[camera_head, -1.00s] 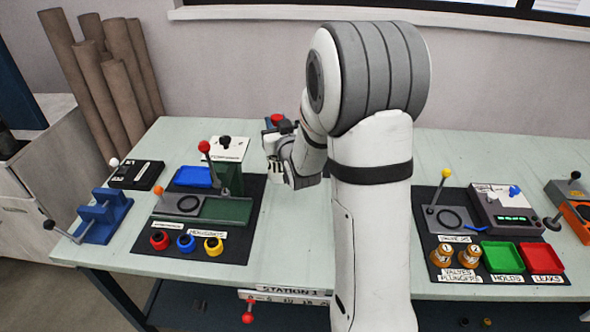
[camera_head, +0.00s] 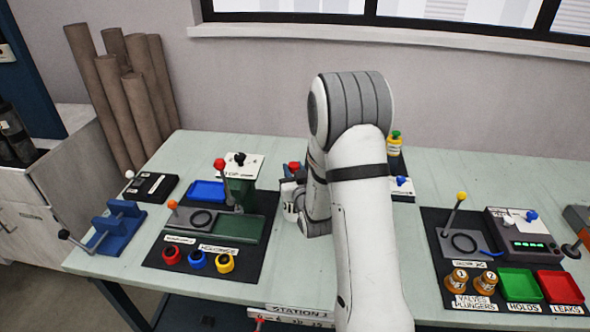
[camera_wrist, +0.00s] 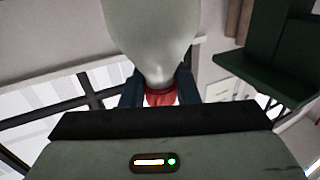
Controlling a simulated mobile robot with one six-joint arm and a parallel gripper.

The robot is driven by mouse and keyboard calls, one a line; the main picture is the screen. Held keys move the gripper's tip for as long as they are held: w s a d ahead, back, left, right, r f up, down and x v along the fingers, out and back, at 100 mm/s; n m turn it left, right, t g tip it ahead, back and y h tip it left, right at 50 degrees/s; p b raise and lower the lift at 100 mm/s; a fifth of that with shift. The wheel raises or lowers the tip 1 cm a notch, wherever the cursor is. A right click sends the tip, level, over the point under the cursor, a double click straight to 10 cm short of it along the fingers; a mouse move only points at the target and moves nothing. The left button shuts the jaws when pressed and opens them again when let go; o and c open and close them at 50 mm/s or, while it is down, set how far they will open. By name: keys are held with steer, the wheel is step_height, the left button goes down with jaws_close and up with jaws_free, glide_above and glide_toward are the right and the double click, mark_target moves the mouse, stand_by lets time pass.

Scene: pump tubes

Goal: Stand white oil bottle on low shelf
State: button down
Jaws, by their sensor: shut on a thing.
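The white oil bottle (camera_wrist: 150,35) fills the top middle of the wrist view, with its red cap (camera_wrist: 160,98) towards my gripper. My gripper (camera_wrist: 159,86) is shut on it near the neck and cap, a dark finger on each side. My arm and wrist hide much of the gripper there. The low shelf (camera_head: 190,312) seems to be the dark surface under the table, mostly out of view.
The green table (camera_head: 130,250) carries a left black mat with a green press (camera_head: 240,190) and coloured knobs, close to the bottle. A yellow bottle with a green cap (camera_head: 394,147) stands behind my arm. The right mat holds green and red trays (camera_head: 560,287).

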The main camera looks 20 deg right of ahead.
steer(key=shift+f+b, duration=0.15)
steer(key=shift+b, duration=0.15)
steer(key=c, duration=1.1)
jaws_free()
steer(key=shift+r+p, duration=0.2)
steer(key=shift+p, duration=0.1)
